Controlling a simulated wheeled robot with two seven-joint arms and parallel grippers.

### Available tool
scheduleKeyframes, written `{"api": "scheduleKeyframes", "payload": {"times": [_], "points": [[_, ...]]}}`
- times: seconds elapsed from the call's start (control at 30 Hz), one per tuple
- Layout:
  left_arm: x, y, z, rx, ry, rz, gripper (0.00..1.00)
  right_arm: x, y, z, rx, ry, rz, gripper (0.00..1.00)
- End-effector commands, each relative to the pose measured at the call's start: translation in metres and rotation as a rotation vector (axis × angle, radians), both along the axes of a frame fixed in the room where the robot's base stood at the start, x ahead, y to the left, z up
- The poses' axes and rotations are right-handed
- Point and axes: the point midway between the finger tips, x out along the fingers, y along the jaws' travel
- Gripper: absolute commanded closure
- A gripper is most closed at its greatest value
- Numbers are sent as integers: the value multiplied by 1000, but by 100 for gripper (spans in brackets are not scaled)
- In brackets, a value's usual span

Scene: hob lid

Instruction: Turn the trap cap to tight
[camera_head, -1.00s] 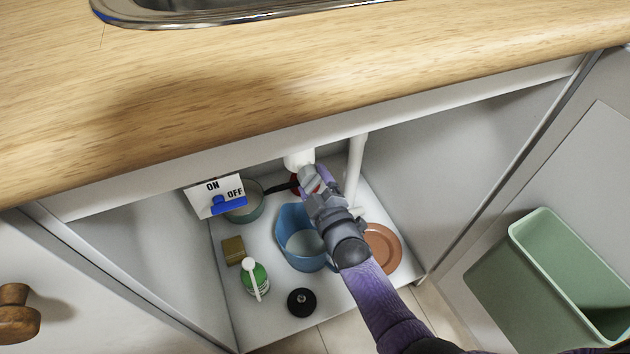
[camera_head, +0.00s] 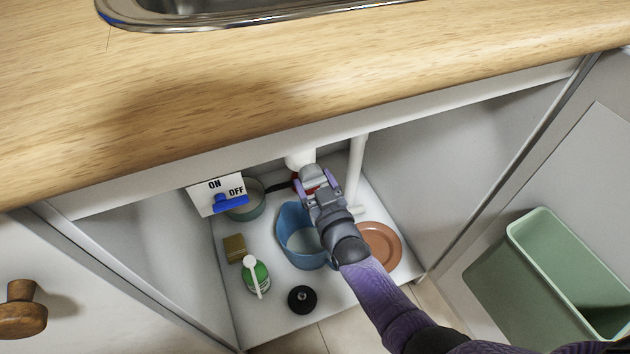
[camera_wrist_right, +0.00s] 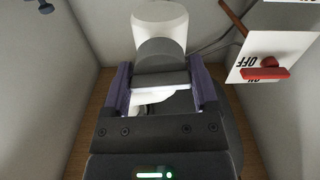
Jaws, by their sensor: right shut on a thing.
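The white trap (camera_head: 300,160) hangs under the counter inside the cabinet; it also shows in the right wrist view (camera_wrist_right: 160,22). My right gripper (camera_head: 317,180) is at the trap's lower end. In the right wrist view its two purple fingers (camera_wrist_right: 163,88) stand on either side of the trap's lower end, shut on the cap. A grey rounded part, which looks like the trap cap (camera_wrist_right: 160,54), shows beyond the gripper. The gripper hides most of the cap, and I cannot read any tight mark. My left gripper is not in view.
A valve plate (camera_head: 214,194) marked ON and OFF, with a blue lever, is left of the trap. A white pipe (camera_head: 355,170) stands close on the right. Below are a blue jug (camera_head: 290,250), a brown plate (camera_head: 382,243) and a green bottle (camera_head: 256,276). The counter edge overhangs.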

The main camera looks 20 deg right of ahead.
Motion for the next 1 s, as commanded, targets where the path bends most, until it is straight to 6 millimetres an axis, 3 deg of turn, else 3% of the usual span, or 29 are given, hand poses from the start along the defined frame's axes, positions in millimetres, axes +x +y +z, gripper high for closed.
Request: {"api": "scheduleKeyframes", "payload": {"times": [0.77, 0.8, 0.9, 1.0], "points": [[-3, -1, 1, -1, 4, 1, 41, -1, 0, -1, 92, 7, 0, 82], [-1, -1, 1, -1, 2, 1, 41, -1, 0, -1, 92, 7, 0, 17], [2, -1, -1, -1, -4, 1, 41, 0, 0, -1, 91, 6, 0, 0], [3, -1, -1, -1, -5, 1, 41, 0, 0, -1, 90, 5, 0, 0]]}}
